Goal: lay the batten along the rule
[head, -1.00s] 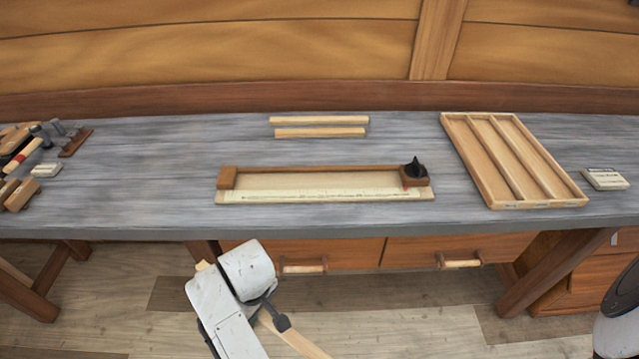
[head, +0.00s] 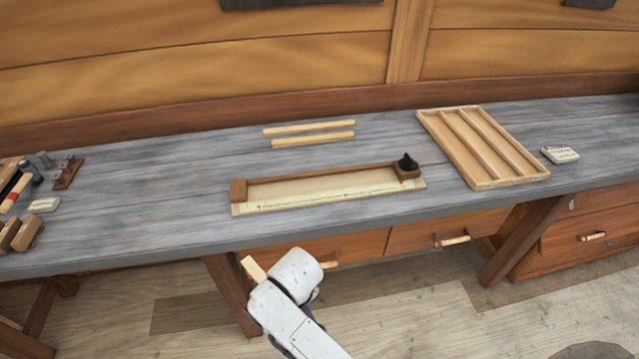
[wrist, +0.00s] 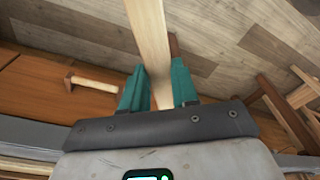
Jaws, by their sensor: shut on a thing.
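My gripper (wrist: 158,88) is shut on a pale wooden batten (wrist: 150,35), with its teal fingers on either side. In the head view the batten's end (head: 253,268) sticks out beyond my white wrist, which hides the rest of it and the jaws. The batten is in front of the bench, clear of its top. The rule (head: 320,197), a pale strip with fine marks, runs along the front of a shallow wooden board (head: 238,210) on the bench. A brown block (head: 238,190) stands at its left end and a dark knob (head: 407,162) at its right.
Two loose battens (head: 313,138) lie behind the board on the grey bench (head: 140,170). A slotted tray (head: 507,181) stands at the right, with a small pale block (head: 560,155) beyond it. Tools (head: 68,172) crowd the left end. Drawers with handles (head: 452,241) are below the bench front.

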